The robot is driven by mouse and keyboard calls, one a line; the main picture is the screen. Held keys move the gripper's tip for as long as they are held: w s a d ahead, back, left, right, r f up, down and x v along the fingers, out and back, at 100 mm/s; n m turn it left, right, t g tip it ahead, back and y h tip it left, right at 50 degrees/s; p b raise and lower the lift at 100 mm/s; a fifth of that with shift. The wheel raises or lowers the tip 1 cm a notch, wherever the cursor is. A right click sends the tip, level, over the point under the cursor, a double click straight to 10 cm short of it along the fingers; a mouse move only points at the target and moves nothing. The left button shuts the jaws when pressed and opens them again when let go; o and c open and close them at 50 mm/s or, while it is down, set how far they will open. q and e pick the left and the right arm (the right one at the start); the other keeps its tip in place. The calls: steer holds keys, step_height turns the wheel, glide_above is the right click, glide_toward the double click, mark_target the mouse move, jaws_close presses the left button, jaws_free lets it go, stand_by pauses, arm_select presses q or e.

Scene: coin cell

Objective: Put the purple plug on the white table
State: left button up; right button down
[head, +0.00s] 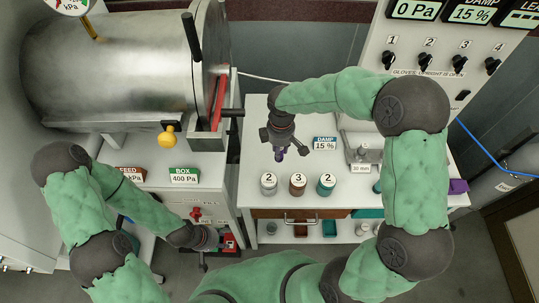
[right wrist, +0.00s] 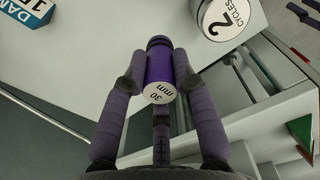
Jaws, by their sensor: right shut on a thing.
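The purple plug (right wrist: 158,68) is held between the fingers of my right gripper (right wrist: 160,85), its white end marked 30 mm facing the right wrist camera. In the head view the plug (head: 279,155) shows just below my right gripper (head: 283,146), over the left part of the white table (head: 252,185). I cannot tell whether the plug touches the tabletop. My left gripper (head: 204,250) is low at the left, by the front of the cabinet under the steel chamber, and its jaws are too small to read.
Three numbered canisters, grey (head: 268,184), brown (head: 298,184) and teal (head: 326,184), stand along the table's front edge. A DAMP sign (head: 325,144) and a metal block marked 30 mm (head: 363,160) are to the right. The steel chamber (head: 115,65) stands at the left.

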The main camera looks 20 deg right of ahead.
steer(key=w+f, duration=0.1)
steer(key=f, duration=0.1)
steer(key=w+a+f+b, duration=0.1)
steer(key=w+f, duration=0.1)
steer(key=w+a+f, duration=0.1)
steer(key=w+f, duration=0.1)
steer(key=shift+a+f, duration=0.1)
steer(key=shift+a, duration=0.15)
steer(key=shift+w+f+b, duration=0.1)
steer(key=shift+f+b, duration=0.5)
steer(key=shift+f, duration=0.95)
steer(key=shift+f, duration=0.1)
steer(key=shift+f, duration=0.1)
steer(key=c, duration=1)
jaws_free()
steer(key=shift+r, duration=0.25)
step_height(320, 180, up, 12)
steer(key=p, duration=0.2)
